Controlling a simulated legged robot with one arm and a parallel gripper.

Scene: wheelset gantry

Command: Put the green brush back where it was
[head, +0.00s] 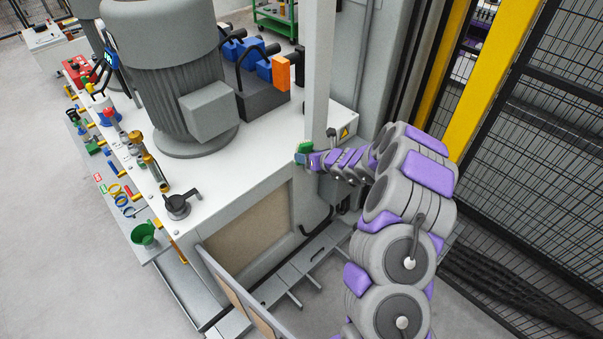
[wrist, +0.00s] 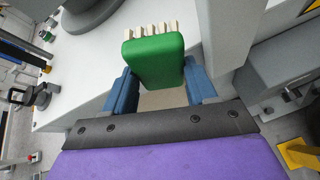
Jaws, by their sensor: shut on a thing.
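The green brush (wrist: 155,60) is between the two blue fingers of my gripper (wrist: 157,74) in the wrist view. Its pale bristles point away from the gripper, over the white cabinet top. In the head view the brush (head: 304,147) shows small and green at the end of my arm, beside the grey upright post. My gripper (head: 303,158) is shut on it there, near the front right edge of the white cabinet top (head: 255,145). I cannot tell whether the brush touches the top. No marked place for the brush is clear in these views.
A large grey motor (head: 165,75) stands on the cabinet top. The grey post (head: 318,70) rises close to my gripper. A side shelf (head: 110,165) at the left holds several small tools and a green cup (head: 144,234). Black mesh fencing (head: 540,130) stands at the right.

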